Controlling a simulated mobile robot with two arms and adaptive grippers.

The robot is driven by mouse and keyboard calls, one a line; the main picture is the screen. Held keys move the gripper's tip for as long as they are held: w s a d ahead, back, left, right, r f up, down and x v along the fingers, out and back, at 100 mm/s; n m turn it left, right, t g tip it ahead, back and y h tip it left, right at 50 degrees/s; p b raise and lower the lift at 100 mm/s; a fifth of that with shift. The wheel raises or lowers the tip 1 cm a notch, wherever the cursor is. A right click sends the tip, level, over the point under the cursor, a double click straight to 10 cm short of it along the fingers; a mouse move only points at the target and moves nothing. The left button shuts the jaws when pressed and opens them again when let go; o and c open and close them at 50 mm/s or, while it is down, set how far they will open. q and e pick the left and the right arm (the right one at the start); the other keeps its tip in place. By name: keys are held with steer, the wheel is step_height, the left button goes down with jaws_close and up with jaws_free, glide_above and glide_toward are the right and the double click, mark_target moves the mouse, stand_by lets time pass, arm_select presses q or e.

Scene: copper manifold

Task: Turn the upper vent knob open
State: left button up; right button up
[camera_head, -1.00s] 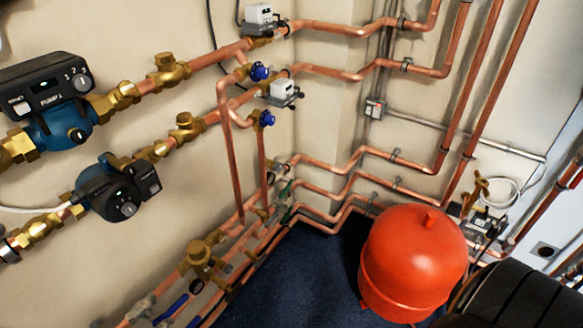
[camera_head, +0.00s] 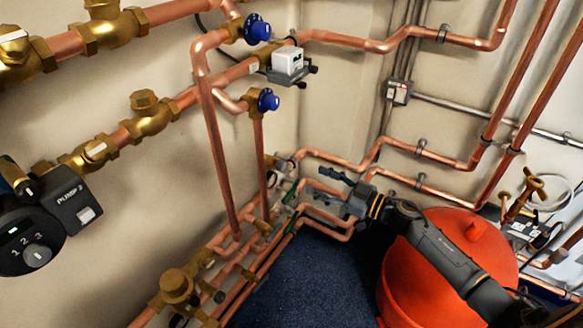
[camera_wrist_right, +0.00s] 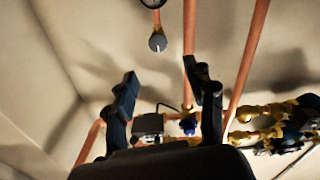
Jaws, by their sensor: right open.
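Two blue knobs on brass fittings show in the head view: an upper blue knob (camera_head: 257,28) and a lower blue knob (camera_head: 267,100). I cannot tell which knob is the upper vent knob. The right wrist view shows a round grey knob (camera_wrist_right: 157,43) with a white mark at a copper pipe's end, beyond the fingers, and a blue knob (camera_wrist_right: 188,126) between them, farther away. My right gripper (camera_head: 331,188) is open and empty, below and right of the blue knobs and apart from them. It also shows in the wrist view (camera_wrist_right: 162,80). My left gripper is out of view.
Copper pipes (camera_head: 223,150) run along both walls. A grey-white actuator (camera_head: 288,62) sits between the blue knobs. A red tank (camera_head: 440,235) stands under my right arm. A pump (camera_head: 35,240) is at the left. Dark blue floor (camera_head: 300,285) is free in the middle.

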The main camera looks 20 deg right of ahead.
mark_target(285, 166)
steer(key=b+x, duration=0.1)
steer(key=x, duration=0.8)
steer(key=shift+w+a+f, duration=0.15)
steer(key=shift+w, duration=0.2)
steer(key=shift+w+a, duration=0.3)
steer(key=shift+w, duration=0.1)
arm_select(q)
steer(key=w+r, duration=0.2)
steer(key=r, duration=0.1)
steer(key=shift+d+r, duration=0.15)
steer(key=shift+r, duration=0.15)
arm_select(e)
jaws_close()
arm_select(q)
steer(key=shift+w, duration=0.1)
